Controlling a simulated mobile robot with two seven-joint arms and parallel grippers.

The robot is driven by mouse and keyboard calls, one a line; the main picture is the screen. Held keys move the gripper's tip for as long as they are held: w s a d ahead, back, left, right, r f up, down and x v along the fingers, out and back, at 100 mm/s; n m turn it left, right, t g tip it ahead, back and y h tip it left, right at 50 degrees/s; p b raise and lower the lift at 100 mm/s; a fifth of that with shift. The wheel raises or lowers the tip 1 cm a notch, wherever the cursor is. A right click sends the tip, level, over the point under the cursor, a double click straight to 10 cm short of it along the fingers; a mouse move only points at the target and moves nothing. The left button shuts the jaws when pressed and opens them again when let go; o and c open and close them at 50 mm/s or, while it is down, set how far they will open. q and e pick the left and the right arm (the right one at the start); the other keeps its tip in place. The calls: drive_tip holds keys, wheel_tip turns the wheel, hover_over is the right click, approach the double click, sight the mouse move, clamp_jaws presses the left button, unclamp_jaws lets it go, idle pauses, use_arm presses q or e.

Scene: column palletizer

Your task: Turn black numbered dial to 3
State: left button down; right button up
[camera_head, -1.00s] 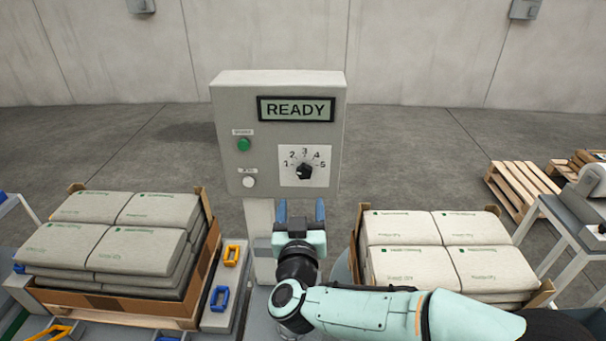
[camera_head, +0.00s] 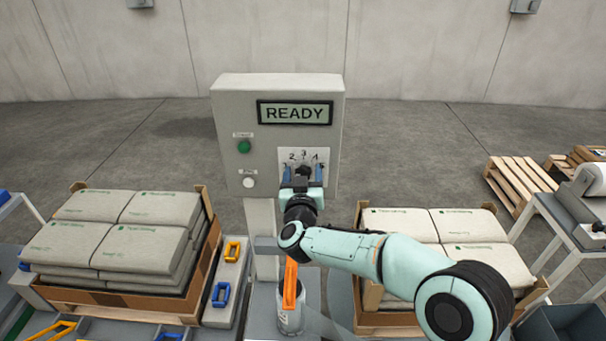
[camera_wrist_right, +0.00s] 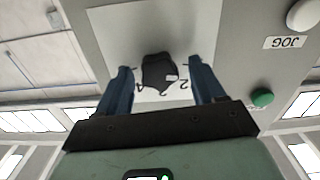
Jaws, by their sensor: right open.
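The black dial (camera_head: 304,171) sits on a white plate with printed numbers on the grey control box (camera_head: 230,120). In the head view its lower part is hidden by my right gripper (camera_head: 303,174), which is open with blue fingers either side of it. In the right wrist view the dial (camera_wrist_right: 159,72) lies between the open fingers of the right gripper (camera_wrist_right: 160,88), with a gap on each side. Its white mark points near the 2 in that view, though the exact setting is hard to tell. My left gripper does not show.
The box has a READY display (camera_head: 295,112), a green button (camera_head: 244,147) and a white button (camera_head: 249,183). Stacked bags (camera_head: 150,208) stand left, and more bags (camera_head: 470,224) right, partly behind my arm. An orange object (camera_head: 290,285) stands below the gripper.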

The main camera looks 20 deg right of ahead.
drive_tip(key=c, duration=1.1)
drive_tip(key=shift+o, duration=0.2)
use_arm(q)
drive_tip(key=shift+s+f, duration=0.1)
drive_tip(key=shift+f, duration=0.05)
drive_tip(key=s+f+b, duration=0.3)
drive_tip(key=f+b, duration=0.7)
use_arm(e)
drive_tip(key=shift+s+d+f+m, duration=0.1)
drive_tip(key=shift+m, duration=3.8)
drive_tip(key=shift+d+f+m, duration=0.1)
drive_tip(key=shift+m, duration=3.8)
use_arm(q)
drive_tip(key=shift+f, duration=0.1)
